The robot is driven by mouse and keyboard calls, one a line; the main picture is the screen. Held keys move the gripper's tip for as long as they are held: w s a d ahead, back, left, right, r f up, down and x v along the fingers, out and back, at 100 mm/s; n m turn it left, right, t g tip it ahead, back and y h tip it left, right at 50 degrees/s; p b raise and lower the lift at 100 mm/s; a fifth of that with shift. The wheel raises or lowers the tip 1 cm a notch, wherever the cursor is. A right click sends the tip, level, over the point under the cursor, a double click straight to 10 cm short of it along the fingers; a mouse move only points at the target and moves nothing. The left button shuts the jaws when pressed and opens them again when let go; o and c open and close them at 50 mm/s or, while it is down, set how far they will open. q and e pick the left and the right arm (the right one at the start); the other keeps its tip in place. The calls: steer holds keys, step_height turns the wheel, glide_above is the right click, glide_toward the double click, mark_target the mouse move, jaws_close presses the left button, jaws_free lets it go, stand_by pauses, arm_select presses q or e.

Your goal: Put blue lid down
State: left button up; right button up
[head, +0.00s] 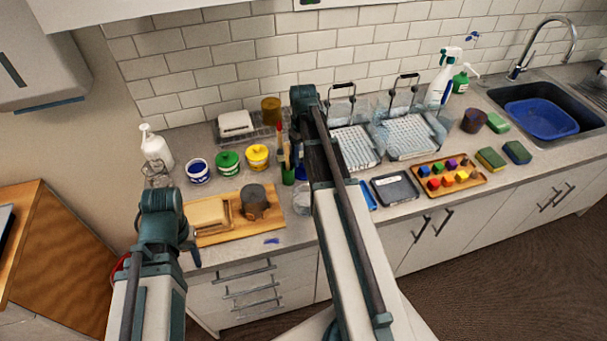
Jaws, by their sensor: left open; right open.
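The blue pot (198,172) stands on the counter at the left, upright, with a dark blue top inside a pale rim. I cannot tell whether a lid is on it. A small blue patch (302,173) shows just left of my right arm, partly hidden by it. A small flat blue piece (271,240) lies near the counter's front edge. I cannot tell which of these, if any, is the blue lid. My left gripper (190,252) is open, only partly showing beside my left arm at the counter's front. My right gripper is hidden behind my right arm.
A green pot (228,163) and a yellow pot (257,158) stand beside the blue pot. A wooden board (222,236) carries a pale block and a brown cup. A tray of coloured blocks (428,191) lies to the right. Drying racks (408,138) stand behind.

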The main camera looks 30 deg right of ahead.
mark_target(303, 166)
step_height(303, 166, down, 4)
steer(key=b, duration=0.3)
steer(key=shift+r, duration=0.1)
steer(key=shift+c, duration=0.3)
jaws_close()
